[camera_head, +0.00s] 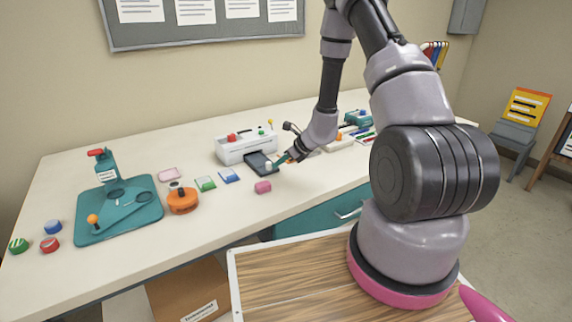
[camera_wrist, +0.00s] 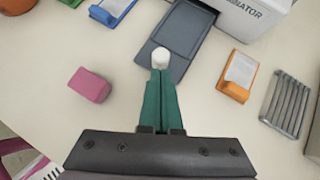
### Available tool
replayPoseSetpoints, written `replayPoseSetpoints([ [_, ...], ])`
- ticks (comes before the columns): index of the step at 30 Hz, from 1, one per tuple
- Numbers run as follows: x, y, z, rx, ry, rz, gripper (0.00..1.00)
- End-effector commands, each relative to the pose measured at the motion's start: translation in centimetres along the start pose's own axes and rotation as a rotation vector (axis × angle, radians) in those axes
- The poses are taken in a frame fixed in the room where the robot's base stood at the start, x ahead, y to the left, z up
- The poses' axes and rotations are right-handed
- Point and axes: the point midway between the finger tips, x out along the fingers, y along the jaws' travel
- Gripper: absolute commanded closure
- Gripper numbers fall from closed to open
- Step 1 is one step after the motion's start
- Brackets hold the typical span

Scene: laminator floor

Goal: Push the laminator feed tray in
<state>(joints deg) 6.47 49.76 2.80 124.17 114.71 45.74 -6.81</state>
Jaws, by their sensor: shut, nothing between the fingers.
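The white laminator (camera_head: 246,146) stands on the bench, and its side with lettering shows in the wrist view (camera_wrist: 252,12). Its dark grey feed tray (camera_head: 259,164) sticks out from the front toward me. In the wrist view the tray (camera_wrist: 178,40) runs from the machine toward my gripper (camera_wrist: 160,78). A white knob (camera_wrist: 161,58) stands at the tray's near end. My gripper's green fingers are shut with nothing between them. Their tips are right at the knob's near side; I cannot tell whether they touch. In the head view my gripper (camera_head: 283,160) is just right of the tray.
A pink block (camera_wrist: 90,85) lies left of my gripper. An orange-framed item (camera_wrist: 238,76) and a grey ribbed rack (camera_wrist: 286,103) lie to the right. Blue (camera_head: 229,175) and green (camera_head: 205,184) items and an orange round thing (camera_head: 182,200) lie left of the tray.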

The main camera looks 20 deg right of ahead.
Motion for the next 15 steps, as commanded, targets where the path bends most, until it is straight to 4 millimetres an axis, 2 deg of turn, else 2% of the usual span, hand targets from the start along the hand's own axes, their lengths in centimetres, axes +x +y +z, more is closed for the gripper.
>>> replayPoseSetpoints([
  [11,0.2,0.0,0.2,-0.001,0.0,0.0,1.0],
  [15,1.5,-0.9,1.5,-0.005,-0.001,0.001,1.0],
])
